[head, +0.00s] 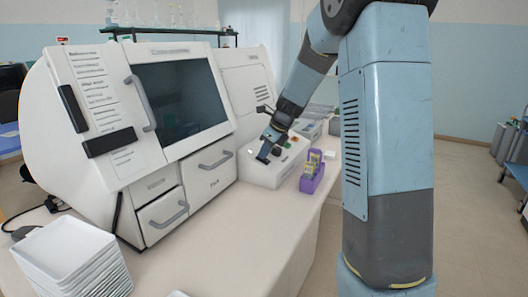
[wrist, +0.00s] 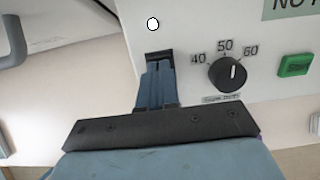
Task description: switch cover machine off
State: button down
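A low white machine (head: 262,174) with a control panel stands on the bench to the right of the large white cabinet. In the wrist view its white panel (wrist: 190,25) shows a small round white light (wrist: 153,24) and a dark switch-like part (wrist: 158,56) below it. My gripper (head: 264,155) is at this panel. In the wrist view my gripper (wrist: 157,70) has its blue fingers together, with nothing seen between them. The tips are at the dark part and partly hide it; I cannot tell whether they touch it or its position.
A black knob (wrist: 228,72) marked 40, 50, 60 and a green button (wrist: 295,65) sit right of my fingers. A purple rack (head: 312,180) stands in front of the machine. The large cabinet (head: 110,150) is at left, near stacked white trays (head: 72,250).

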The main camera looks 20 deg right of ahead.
jog(key=shift+s+d+f, duration=0.1)
jog(key=shift+s+d, duration=0.2)
jog(key=v, duration=1.3)
jog(key=shift+r, duration=0.45)
jog(key=shift+w+a+r, duration=0.1)
jog(key=shift+a+r, duration=0.05)
jog(key=shift+a, duration=0.15)
